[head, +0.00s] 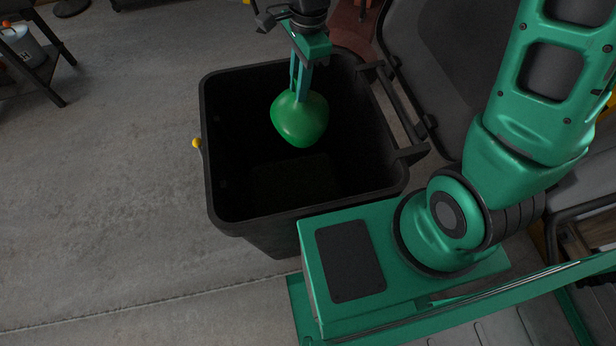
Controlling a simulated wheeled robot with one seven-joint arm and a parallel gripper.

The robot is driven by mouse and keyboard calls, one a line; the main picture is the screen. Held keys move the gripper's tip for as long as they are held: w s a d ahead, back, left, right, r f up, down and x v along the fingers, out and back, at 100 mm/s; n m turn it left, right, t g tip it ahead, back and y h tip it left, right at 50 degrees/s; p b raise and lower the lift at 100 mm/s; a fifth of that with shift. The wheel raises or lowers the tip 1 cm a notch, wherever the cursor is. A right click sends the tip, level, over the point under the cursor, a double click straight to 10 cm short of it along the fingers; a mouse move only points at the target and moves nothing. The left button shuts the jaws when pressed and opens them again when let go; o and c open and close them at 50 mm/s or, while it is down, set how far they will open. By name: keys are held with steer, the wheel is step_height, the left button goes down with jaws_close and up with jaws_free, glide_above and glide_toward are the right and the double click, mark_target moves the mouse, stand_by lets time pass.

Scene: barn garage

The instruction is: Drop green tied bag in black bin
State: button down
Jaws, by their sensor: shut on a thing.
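A green tied bag (299,119) hangs from my gripper (300,92), which is shut on its narrow top. The bag is over the opening of the black bin (228,229), toward its far side and apart from the rim as seen from above. How deep the bag hangs relative to the rim is hard to tell. The bin stands open, its lid (430,80) swung back to the right, and the part of its floor in view looks empty.
A yellow knob (196,143) shows at the bin's left side. A dark stand (45,75) with a light can (22,45) is at the upper left. Concrete floor (110,190) to the left of the bin is clear. My arm and base fill the right.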

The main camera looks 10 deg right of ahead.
steer(key=c, duration=1.5)
jaws_free()
steer(key=shift+c, duration=0.2)
step_height(320, 180, up, 11)
steer(key=d, duration=0.1)
steer(key=shift+w+d+f, duration=0.15)
steer(key=shift+w, duration=0.05)
